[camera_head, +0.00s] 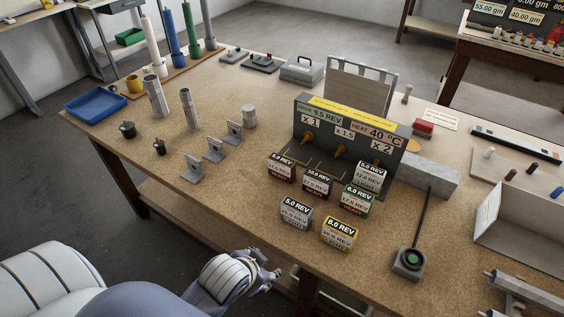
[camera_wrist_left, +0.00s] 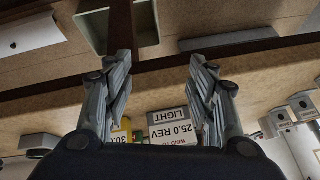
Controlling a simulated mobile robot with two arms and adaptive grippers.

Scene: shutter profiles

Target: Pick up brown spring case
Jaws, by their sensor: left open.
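Several small spring cases with printed labels stand in a cluster on the table in the head view. A dark reddish-brown case (camera_head: 282,167) is at the cluster's left, and a similar dark case (camera_head: 317,184) is beside it; I cannot tell for sure which is the brown one. A grey case (camera_head: 295,213) and a yellow case (camera_head: 338,234) stand nearer. My left gripper (camera_head: 272,274) is at the table's front edge, apart from the cases. In the left wrist view its fingers (camera_wrist_left: 160,68) are open and empty, with the grey case (camera_wrist_left: 172,126) visible beyond them. My right gripper is not in view.
A dark panel (camera_head: 345,142) with pegs rises behind the cases. A grey button box (camera_head: 408,262) with a cable stands to the right. Metal brackets (camera_head: 214,149), cylinders and a blue tray (camera_head: 96,102) are to the left.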

